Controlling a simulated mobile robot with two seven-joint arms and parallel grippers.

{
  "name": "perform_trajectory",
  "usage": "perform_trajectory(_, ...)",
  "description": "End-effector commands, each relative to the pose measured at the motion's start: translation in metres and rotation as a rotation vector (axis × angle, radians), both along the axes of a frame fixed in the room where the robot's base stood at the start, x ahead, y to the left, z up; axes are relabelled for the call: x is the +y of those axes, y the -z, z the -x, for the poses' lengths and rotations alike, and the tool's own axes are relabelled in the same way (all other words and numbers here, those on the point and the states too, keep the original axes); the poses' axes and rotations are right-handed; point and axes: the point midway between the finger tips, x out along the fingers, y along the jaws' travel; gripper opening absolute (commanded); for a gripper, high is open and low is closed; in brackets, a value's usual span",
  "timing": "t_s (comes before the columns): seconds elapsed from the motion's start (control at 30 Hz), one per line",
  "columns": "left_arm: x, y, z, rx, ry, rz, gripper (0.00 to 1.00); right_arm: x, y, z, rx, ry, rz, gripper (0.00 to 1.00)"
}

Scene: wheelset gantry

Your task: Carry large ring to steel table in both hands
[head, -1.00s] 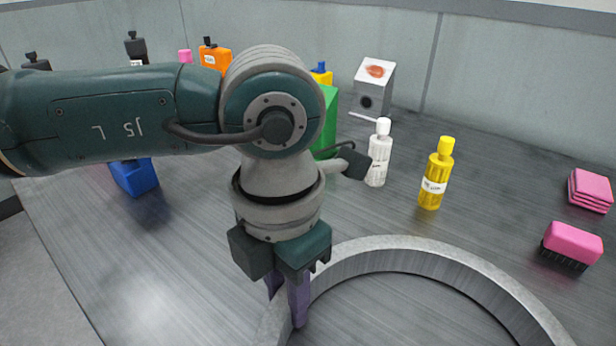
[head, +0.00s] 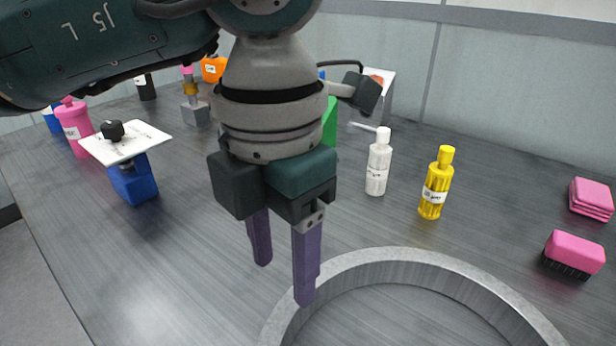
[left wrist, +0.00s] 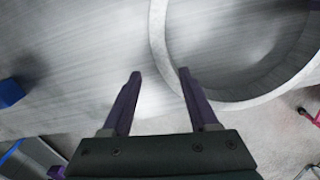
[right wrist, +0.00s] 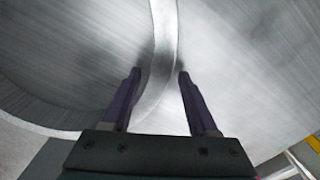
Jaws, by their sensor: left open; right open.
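The large grey ring (head: 400,262) lies flat on the steel table (head: 170,255), its near part cut off by the lower picture edge. My left gripper (head: 284,283) is open and empty, with its purple fingers above and beside the ring's left rim. My right gripper, out of the head view, is open in the right wrist view (right wrist: 159,74). The ring wall (right wrist: 166,40) runs between its fingers there, without visible grip.
A white bottle (head: 377,165) and a yellow bottle (head: 436,185) stand behind the ring. A pink brush (head: 573,254) and pink pads (head: 591,198) lie at the right. A blue block (head: 135,182) and a pink bottle (head: 75,128) stand at the left. The left front tabletop is clear.

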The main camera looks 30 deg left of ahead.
Motion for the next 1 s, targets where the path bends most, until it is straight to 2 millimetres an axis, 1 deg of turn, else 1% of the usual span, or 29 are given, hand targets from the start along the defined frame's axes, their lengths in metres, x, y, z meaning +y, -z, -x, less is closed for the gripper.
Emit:
perform_trajectory(0.03,0.000,-0.012,-0.001,-0.006,0.002,0.000,0.60,0.000,0.000,0.000,0.000,0.000,0.000,0.60)
perform_trajectory(0.13,0.000,-0.028,-0.001,-0.004,0.001,0.000,0.60,0.000,0.000,0.000,0.000,0.000,0.000,0.60)
perform_trajectory(0.23,0.000,-0.039,-0.001,-0.003,0.000,-0.001,0.60,0.000,0.000,0.000,0.000,0.000,0.000,0.60)
perform_trajectory(0.37,0.001,-0.045,0.000,-0.001,0.000,-0.002,0.60,0.000,-0.006,-0.001,-0.002,0.000,-0.001,0.60)
perform_trajectory(0.47,0.001,-0.045,0.000,0.000,0.000,-0.002,0.60,0.000,-0.020,-0.001,-0.003,-0.001,-0.002,0.60)
perform_trajectory(0.7,0.001,-0.045,0.000,0.000,0.000,-0.002,0.60,0.000,-0.074,-0.001,-0.007,-0.002,-0.001,0.60)
perform_trajectory(0.8,0.001,-0.045,0.000,0.000,0.000,-0.002,0.60,0.000,-0.094,-0.001,-0.006,-0.001,-0.002,0.60)
perform_trajectory(0.9,0.001,-0.044,0.000,0.000,0.000,-0.002,0.60,0.000,-0.108,-0.001,-0.003,0.000,0.000,0.60)
perform_trajectory(1.0,0.001,-0.044,0.000,0.000,0.000,-0.002,0.60,0.000,-0.117,-0.001,-0.002,0.000,-0.001,0.60)
